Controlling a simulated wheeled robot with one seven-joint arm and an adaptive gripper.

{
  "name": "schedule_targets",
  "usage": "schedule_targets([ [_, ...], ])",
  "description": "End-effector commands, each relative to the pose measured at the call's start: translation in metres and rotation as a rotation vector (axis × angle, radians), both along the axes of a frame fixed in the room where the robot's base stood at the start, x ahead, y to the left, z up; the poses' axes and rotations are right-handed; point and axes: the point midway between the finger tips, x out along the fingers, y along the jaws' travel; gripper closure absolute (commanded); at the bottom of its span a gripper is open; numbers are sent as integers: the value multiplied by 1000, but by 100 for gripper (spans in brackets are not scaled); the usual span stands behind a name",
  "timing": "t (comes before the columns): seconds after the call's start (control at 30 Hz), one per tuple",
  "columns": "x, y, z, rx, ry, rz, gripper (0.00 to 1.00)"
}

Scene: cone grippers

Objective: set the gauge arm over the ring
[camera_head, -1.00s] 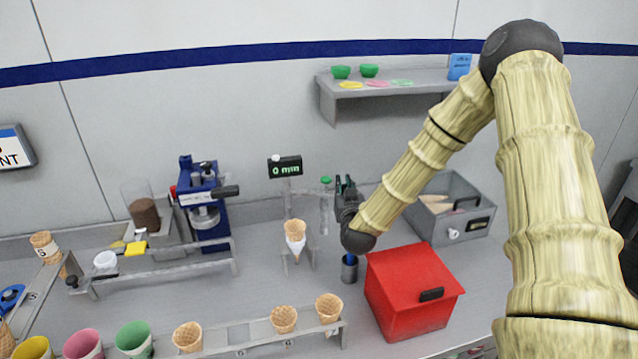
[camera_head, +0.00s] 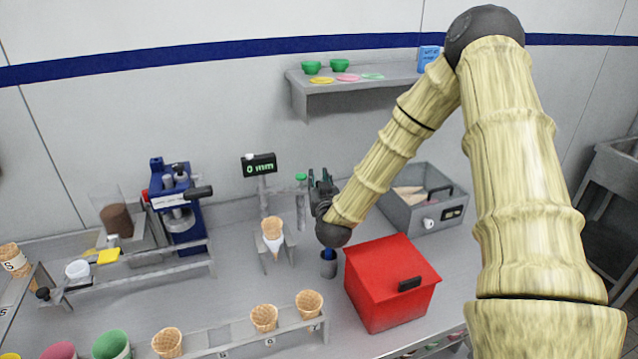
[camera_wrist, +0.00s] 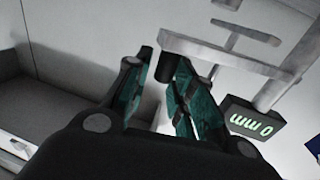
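The gauge has a black display (camera_head: 259,165) reading 0 mm on a post; it also shows in the wrist view (camera_wrist: 247,125). My gripper (camera_head: 322,178) is open, right of the gauge.
A grey bin (camera_head: 415,215) is to the right. A blue press (camera_head: 178,210) is left. A wall shelf (camera_head: 350,85) hangs above.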

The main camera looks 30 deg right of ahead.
Motion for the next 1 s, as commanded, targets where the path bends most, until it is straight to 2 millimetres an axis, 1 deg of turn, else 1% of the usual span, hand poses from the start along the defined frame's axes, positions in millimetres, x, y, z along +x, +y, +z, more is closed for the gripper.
schedule_targets([
  [0.03, 0, 0, 7, -1, -3, 0, 75],
  [0.6, 0, 0, 76, 0, -3, 0, 75],
  [0.8, 0, -1, 89, 0, -2, -1, 75],
  [1.0, 0, -1, 92, 1, 0, -1, 75],
])
